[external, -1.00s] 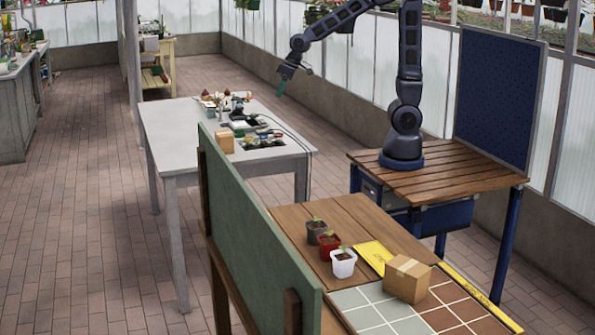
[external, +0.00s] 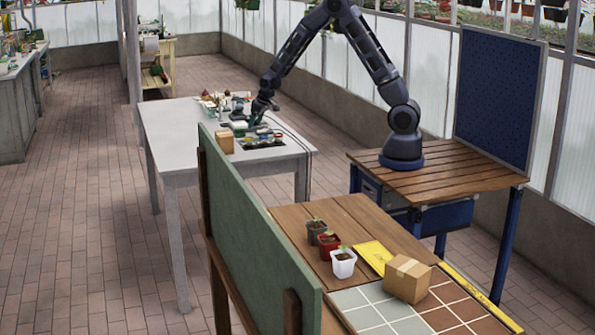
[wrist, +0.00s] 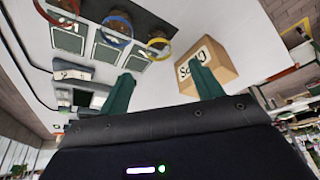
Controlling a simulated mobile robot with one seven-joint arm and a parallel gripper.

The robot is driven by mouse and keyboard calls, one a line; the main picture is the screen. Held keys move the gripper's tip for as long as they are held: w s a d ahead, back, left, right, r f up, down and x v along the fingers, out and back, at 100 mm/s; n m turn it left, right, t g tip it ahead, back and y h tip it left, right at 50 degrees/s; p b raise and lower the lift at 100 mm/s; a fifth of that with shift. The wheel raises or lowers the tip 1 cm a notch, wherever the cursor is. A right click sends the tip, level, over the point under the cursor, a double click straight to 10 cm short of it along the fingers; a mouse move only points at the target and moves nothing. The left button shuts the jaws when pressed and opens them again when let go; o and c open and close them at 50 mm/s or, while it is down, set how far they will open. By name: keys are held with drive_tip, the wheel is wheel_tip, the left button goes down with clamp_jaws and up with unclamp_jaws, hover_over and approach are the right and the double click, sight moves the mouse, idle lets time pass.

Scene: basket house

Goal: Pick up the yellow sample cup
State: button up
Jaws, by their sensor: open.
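A cup with a yellow rim (wrist: 159,44) stands at the end of a row of ring-rimmed cups in the wrist view, near the cardboard box. Its contents are not clear. My gripper (wrist: 164,68) has its two green fingers spread apart with nothing between them. The yellow-rimmed cup lies just beyond the fingertips in the picture, apart from them. In the external view my gripper (external: 252,119) is low over the grey table, close to the dark tray (external: 249,147) of cups; the cups there are too small to tell apart.
Cups with blue (wrist: 117,23) and red (wrist: 60,14) rims stand beside the yellow-rimmed one. A cardboard box (wrist: 208,66) is close to the right finger. The grey table (external: 180,138) is clear at its left and front.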

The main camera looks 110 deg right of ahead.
sight(249, 140)
drive_tip(key=shift+x, duration=5.7)
drive_tip(key=shift+s+d, duration=0.1)
drive_tip(key=shift+s, duration=0.05)
drive_tip(key=c, duration=1.1)
drive_tip(key=shift+r, duration=0.1)
